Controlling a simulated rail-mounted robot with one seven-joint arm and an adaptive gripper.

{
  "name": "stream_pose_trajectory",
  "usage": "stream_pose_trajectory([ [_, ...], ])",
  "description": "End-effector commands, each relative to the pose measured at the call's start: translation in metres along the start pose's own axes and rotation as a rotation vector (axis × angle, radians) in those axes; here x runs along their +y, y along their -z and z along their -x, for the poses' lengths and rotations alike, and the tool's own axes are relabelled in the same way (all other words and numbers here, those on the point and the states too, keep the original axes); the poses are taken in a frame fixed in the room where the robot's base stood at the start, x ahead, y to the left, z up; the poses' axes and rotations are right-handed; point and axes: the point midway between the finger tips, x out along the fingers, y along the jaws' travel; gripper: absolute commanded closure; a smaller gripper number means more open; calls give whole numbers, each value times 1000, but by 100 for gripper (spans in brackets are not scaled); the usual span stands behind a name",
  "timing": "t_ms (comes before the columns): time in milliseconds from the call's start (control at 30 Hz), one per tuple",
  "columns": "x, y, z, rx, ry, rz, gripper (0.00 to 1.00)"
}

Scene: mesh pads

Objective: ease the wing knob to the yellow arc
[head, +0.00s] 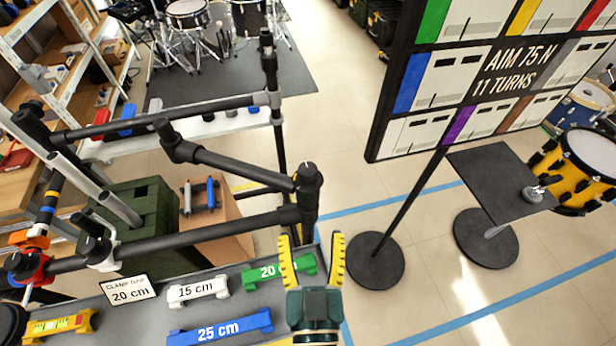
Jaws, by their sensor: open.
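My gripper (311,242) is at the lower middle, its two yellow fingers spread apart with nothing between them. It is above the grey tray, just below the end of the rack's lower bar. I cannot tell for sure which part is the wing knob. A black rounded knob (308,176) tops the rack joint above the fingers, with a small pale mark on it. A small silver winged fitting (536,192) lies on the black side table at the right. No yellow arc can be made out clearly; a tube at the far left has a yellow band (51,193).
Black rack bars (190,241) cross the left half. The grey tray (150,322) carries a blue 25 cm block (221,329), a white 15 cm block (197,290) and a green 20 cm block (282,270). A sign board (455,95) stands at the right.

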Motion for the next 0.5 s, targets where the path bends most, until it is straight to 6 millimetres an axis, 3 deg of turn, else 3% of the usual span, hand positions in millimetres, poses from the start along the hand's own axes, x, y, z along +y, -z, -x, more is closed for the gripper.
stream_pose_trajectory([
  [500,1,2,-122,4,-2,-1,29],
])
